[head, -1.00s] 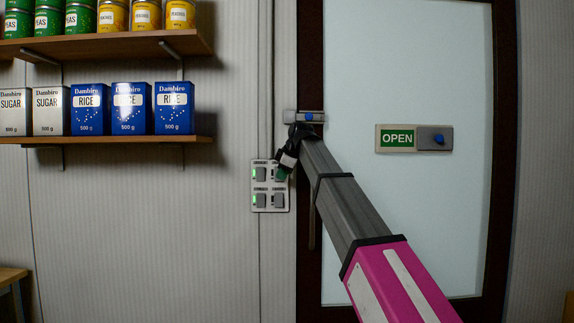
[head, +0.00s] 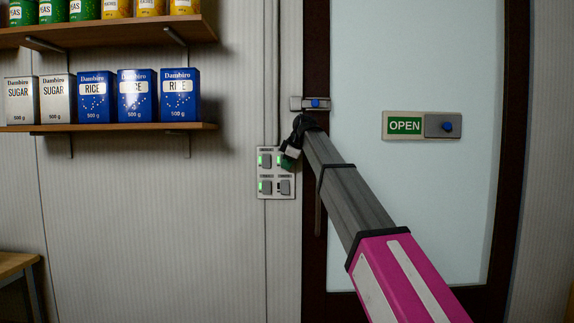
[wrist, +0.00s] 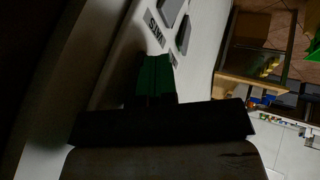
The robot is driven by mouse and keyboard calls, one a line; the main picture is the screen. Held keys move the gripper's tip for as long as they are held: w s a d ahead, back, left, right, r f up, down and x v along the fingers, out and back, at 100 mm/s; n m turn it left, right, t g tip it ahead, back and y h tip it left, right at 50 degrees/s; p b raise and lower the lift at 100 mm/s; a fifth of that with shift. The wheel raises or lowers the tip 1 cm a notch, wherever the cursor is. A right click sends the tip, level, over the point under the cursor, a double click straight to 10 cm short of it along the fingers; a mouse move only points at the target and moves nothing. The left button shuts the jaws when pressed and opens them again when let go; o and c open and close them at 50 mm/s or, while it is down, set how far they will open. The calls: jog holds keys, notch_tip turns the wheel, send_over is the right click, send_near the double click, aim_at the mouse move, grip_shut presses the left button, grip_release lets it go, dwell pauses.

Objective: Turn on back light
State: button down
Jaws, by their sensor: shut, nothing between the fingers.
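A pale switch panel (head: 290,194) is on the wall left of the door, with two rows of two grey rocker switches. The lower right switch (head: 285,187) shows no green light. The wrist view shows the fingers (wrist: 156,76) close to the panel (wrist: 204,45).
A door with a frosted pane stands right of the panel, with an OPEN sign (head: 405,125) and a latch (head: 311,104) near its left edge. Shelves (head: 110,128) with rice and sugar boxes are on the left wall. A wooden table (head: 18,264) is at lower left.

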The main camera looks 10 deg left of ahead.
jog(key=shift+r, duration=0.2)
jog(key=shift+r, duration=0.7)
jog(key=s+d+r, duration=0.5)
jog(key=s+r, duration=0.2)
jog(key=s, duration=0.1)
jog(key=shift+s+d+r, duration=0.2)
jog(key=shift+s+d, duration=0.1)
jog(key=shift+d, duration=0.1)
dwell(0.3)
